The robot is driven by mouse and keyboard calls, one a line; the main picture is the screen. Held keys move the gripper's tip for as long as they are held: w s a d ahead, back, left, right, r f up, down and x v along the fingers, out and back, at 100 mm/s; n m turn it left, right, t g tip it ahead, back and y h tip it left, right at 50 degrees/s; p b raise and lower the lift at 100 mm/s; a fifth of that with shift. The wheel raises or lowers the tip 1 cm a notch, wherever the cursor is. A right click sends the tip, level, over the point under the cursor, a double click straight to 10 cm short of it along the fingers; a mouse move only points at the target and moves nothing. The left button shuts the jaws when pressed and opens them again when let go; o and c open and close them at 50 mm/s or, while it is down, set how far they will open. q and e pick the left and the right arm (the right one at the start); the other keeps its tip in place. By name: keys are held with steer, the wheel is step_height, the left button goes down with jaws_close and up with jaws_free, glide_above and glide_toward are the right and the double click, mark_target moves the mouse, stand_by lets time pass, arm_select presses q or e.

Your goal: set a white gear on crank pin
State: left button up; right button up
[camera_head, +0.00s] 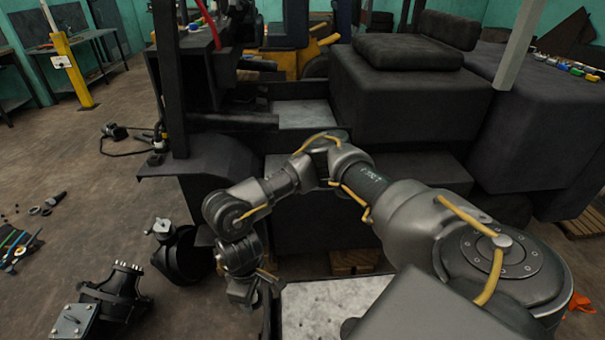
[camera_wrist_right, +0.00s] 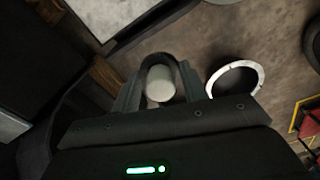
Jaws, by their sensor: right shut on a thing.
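My right gripper (camera_wrist_right: 158,84) shows its two fingers in the right wrist view, shut on a pale, round-ended part (camera_wrist_right: 160,84). A dark arch curves around the far side of that part. I cannot tell whether the pale part is the white gear, as no teeth show. A white-rimmed ring with a dark middle (camera_wrist_right: 261,77) lies just right of the fingers, apart from them. In the head view my right arm bends down to the wrist at the lower middle, and its fingertips are hidden. I cannot make out the crank pin. My left gripper is out of view.
The dark forklift body (camera_head: 405,90) fills the middle and right. A pale speckled plate (camera_head: 335,304) lies below my right arm. Dark machine parts (camera_head: 118,292) and tools (camera_head: 18,248) lie on the floor at left. A yellow post (camera_head: 72,72) stands farther back.

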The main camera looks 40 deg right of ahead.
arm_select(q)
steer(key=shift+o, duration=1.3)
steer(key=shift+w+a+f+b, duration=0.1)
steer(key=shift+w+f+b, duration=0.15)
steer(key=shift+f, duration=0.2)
arm_select(e)
steer(key=w+a+f+n, duration=0.1)
steer(key=w+a+f, duration=0.1)
steer(key=w+f, duration=0.6)
steer(key=shift+n, duration=0.3)
steer(key=s+d+f, duration=0.3)
steer(key=d+f, duration=0.2)
steer(key=s+d+f+b, duration=0.1)
steer(key=s+d+f, duration=0.3)
steer(key=d+f, duration=0.1)
steer(key=s+d+f, duration=0.4)
steer(key=d+f, duration=0.1)
steer(key=f, duration=0.1)
steer(key=shift+s+d+f, duration=0.1)
steer(key=shift+s, duration=0.15)
arm_select(q)
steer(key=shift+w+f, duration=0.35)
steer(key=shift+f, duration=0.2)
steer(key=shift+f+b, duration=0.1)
steer(key=shift+b, duration=0.2)
arm_select(e)
steer(key=shift+f, duration=0.1)
